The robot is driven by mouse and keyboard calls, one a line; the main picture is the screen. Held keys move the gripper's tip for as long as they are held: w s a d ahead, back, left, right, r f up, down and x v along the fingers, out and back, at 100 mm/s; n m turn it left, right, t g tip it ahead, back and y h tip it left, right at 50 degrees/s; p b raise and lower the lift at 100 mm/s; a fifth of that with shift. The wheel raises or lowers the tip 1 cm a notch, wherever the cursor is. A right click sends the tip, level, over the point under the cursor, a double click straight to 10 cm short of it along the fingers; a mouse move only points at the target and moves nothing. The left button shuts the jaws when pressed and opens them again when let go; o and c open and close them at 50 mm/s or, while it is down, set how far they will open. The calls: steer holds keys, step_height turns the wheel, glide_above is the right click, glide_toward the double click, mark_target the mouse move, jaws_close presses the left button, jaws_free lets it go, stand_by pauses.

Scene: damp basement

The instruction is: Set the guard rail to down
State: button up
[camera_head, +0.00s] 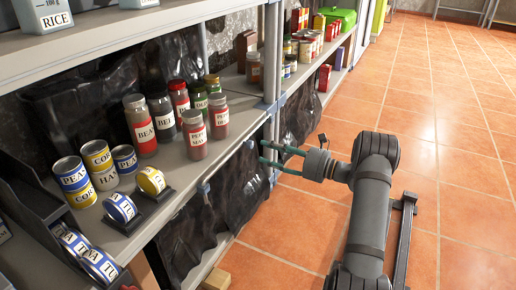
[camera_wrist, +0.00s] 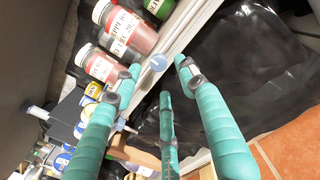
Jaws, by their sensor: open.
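My gripper (camera_head: 263,153) has teal fingers spread open, beside the front edge of the jar shelf near the shelf post. In the wrist view my gripper (camera_wrist: 160,72) is open, with a round pale blue knob (camera_wrist: 158,62) between or just beyond its fingertips. I cannot tell whether they touch. The guard rail seems to be the thin pale bar (camera_wrist: 185,40) along the shelf front, in line with that knob. In the head view a small blue-grey fitting (camera_head: 204,188) shows on the shelf's front edge. Whether the rail is up or down is unclear.
Several labelled jars (camera_head: 195,134) and cans (camera_head: 97,163) stand on the middle shelf (camera_head: 180,170), close behind its front edge. A shelf post (camera_head: 271,60) rises beside my gripper. Black plastic sheeting (camera_head: 190,240) hangs below. The tiled floor (camera_head: 450,150) at right is clear.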

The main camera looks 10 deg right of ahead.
mark_target(252, 146)
steer(key=v, duration=0.6)
steer(key=x, duration=1.2)
steer(key=shift+a, duration=0.2)
steer(key=shift+s+d+r+p, duration=0.1)
steer(key=shift+r+p, duration=0.3)
steer(key=shift+r, duration=0.95)
steer(key=shift+d+r+p, duration=0.1)
steer(key=shift+r+p, duration=0.3)
steer(key=shift+r, duration=0.95)
